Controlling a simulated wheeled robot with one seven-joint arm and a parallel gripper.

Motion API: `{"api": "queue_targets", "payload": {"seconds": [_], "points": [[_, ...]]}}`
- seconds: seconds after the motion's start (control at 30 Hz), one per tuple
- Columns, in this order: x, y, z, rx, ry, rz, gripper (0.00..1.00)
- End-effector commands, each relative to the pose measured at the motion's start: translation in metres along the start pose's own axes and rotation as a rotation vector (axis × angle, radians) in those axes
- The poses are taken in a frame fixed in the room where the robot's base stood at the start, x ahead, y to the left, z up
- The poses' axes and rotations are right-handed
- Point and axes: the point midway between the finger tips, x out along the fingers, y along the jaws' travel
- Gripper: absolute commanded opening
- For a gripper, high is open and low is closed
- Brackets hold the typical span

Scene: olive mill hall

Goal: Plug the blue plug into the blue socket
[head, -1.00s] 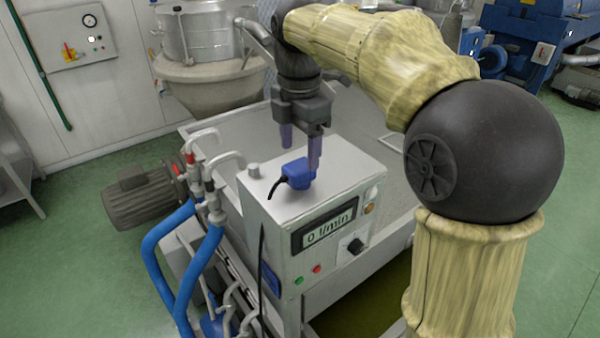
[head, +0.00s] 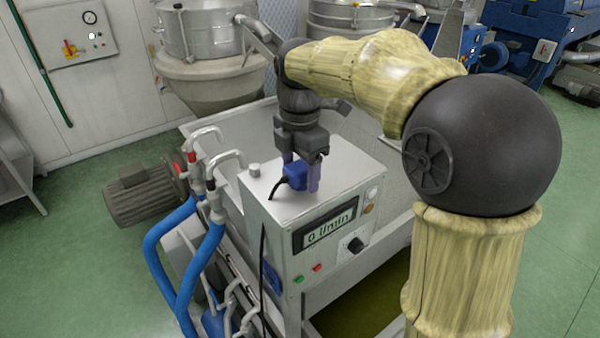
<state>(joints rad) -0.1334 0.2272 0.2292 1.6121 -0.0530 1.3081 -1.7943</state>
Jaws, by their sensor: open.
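The blue plug (head: 297,174) lies on top of the grey control box (head: 345,170), its black cable running over the box's left edge and down. My gripper (head: 302,177) is open and points down over the plug. One purple finger is on the near right side of the plug, the other behind it, partly hidden. I cannot tell whether either finger touches the plug. A dark blue patch (head: 271,279) low on the box's left side may be the blue socket; it is seen at a steep angle and its opening is not clear.
The box front carries a "0 l/min" display (head: 328,225), a black knob (head: 356,245) and small buttons. A short grey post (head: 254,169) stands on the box's left rear corner. Blue hoses (head: 165,240) and pipes with red-marked fittings crowd the left. A steel trough lies behind.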

Motion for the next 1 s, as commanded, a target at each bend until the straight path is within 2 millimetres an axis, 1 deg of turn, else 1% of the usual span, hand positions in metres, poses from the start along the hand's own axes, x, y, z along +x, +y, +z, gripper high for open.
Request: {"api": "queue_targets", "payload": {"seconds": [0.2,0.23,0.37,0.4,0.47,0.77,0.87,1.0], "points": [[0.0,0.0,0.0,0.0,0.0,0.0,0.65],[0.0,0.0,0.0,0.0,0.0,0.0,0.64],[0.0,0.0,0.0,0.0,0.0,0.0,0.38],[0.0,0.0,0.0,0.0,0.0,0.0,0.3],[0.0,0.0,0.0,0.0,0.0,0.0,0.2],[-0.002,0.0,0.0,0.0,0.0,0.001,0.2],[-0.007,0.0,0.0,0.0,0.0,0.001,0.2],[-0.025,0.001,0.0,0.0,-0.001,0.005,0.2]]}}
